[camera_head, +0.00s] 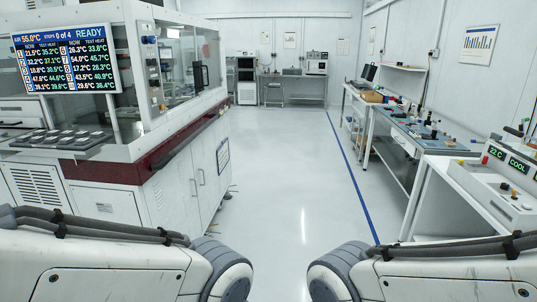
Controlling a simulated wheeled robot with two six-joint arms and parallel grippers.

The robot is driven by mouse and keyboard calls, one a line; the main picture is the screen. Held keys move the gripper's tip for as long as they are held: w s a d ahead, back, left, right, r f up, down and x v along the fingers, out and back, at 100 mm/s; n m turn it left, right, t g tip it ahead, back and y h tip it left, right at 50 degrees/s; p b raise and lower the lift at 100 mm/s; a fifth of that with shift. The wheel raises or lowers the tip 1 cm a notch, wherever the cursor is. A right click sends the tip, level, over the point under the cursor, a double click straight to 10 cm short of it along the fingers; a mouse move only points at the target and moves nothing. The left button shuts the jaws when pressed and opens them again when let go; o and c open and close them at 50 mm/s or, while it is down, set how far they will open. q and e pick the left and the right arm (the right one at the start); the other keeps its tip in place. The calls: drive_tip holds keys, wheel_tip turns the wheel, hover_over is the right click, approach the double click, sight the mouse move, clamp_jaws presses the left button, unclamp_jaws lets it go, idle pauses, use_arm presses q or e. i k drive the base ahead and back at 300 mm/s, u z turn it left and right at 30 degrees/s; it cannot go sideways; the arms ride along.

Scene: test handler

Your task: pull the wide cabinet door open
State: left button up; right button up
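The large white test handler (125,150) stands on the left, with a dark red band around its middle. Below the band, its aisle-facing side has white cabinet doors. The nearer cabinet door (176,196) and the farther cabinet door (212,172) look shut. Two slim vertical handles, the nearer handle (194,188) and the farther handle (202,177), sit close together near the seam. I cannot tell for sure which door is the wide one.
The grey floor (285,170) in front of the doors is clear, with a blue line (350,170) along it. Workbenches with a blue mat (405,134) and a control box (500,180) line the right. A status screen (65,60) hangs at upper left.

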sight(210, 186)
drive_tip(key=z, duration=0.1)
drive_tip(key=i, duration=1.95)
drive_tip(key=u, duration=0.4)
drive_tip(key=i, duration=1.15)
drive_tip(key=u, duration=0.2)
